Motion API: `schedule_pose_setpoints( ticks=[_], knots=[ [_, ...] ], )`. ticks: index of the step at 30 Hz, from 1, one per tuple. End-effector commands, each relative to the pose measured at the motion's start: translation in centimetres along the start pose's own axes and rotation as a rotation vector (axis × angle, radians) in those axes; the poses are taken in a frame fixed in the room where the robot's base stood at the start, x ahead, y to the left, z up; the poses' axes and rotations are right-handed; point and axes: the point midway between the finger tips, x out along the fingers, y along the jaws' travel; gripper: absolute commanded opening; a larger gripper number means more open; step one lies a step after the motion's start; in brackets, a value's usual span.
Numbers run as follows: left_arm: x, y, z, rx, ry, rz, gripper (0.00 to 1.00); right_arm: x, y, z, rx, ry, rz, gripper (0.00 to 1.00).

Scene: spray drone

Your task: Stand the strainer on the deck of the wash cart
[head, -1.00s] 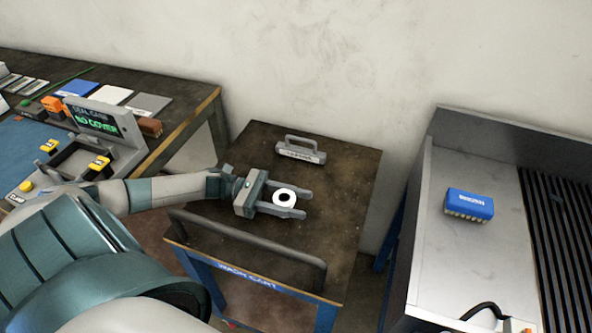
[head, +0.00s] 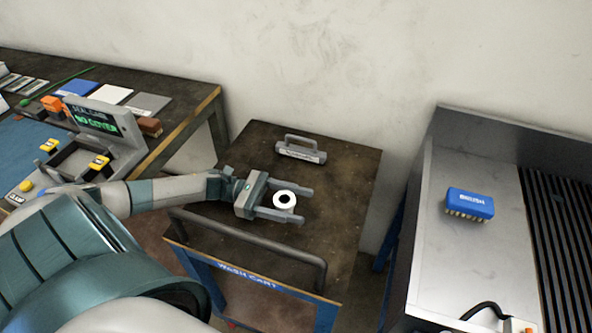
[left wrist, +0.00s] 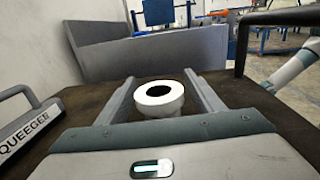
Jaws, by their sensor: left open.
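The strainer, a white ring-topped piece with a dark opening (head: 284,200), stands upright on the brown deck of the wash cart (head: 345,180). My left gripper (head: 291,204) is open, with one finger on each side of the strainer. In the left wrist view the strainer (left wrist: 159,107) shows between the two fingers, with a visible gap on both sides. Its lower part is partly hidden in the head view. My right gripper is not in view.
A grey squeegee (head: 301,150) lies at the back of the deck. A grey rail (head: 250,250) runs along the cart's front edge. A steel sink unit (head: 430,230) with a blue brush (head: 470,203) stands to the right. A workbench (head: 205,100) is at the left.

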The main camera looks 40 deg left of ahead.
Motion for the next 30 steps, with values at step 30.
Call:
schedule_pose_setpoints(
  ticks=[30],
  knots=[
    [-11.8, 0.0, 0.1, -0.001, 0.001, 0.001, 0.61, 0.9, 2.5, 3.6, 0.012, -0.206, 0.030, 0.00]
  ],
)
